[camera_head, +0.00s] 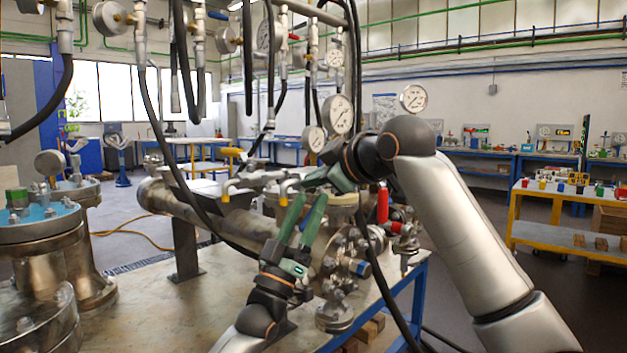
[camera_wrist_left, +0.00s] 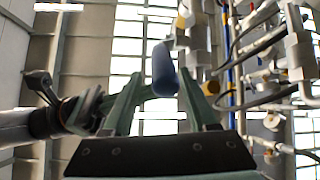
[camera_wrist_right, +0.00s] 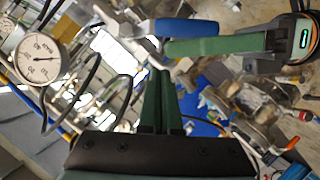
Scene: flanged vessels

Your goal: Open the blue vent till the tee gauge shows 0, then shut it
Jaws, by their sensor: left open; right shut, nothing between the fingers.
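My left gripper (camera_head: 305,205) is open, its green fingers pointing up among the pipework on the bench. In the left wrist view a blue handle (camera_wrist_left: 164,68), likely the vent's, shows between and beyond the fingertips (camera_wrist_left: 160,85). The right wrist view shows a blue handle (camera_wrist_right: 187,28) beside a green finger of my left gripper (camera_wrist_right: 215,46); contact cannot be told. My right gripper (camera_wrist_right: 160,75) is shut and empty, above and near the left one. A white dial gauge (camera_wrist_right: 38,57) shows in the right wrist view; its reading is unclear, and whether it is the tee gauge cannot be told.
A red lever (camera_head: 382,206) stands to the right of my grippers, and a yellow-tipped lever (camera_head: 231,187) to the left. Hoses and several gauges (camera_head: 338,114) hang above. Flanged vessels (camera_head: 40,235) stand at the left. The front of the bench top (camera_head: 180,315) is clear.

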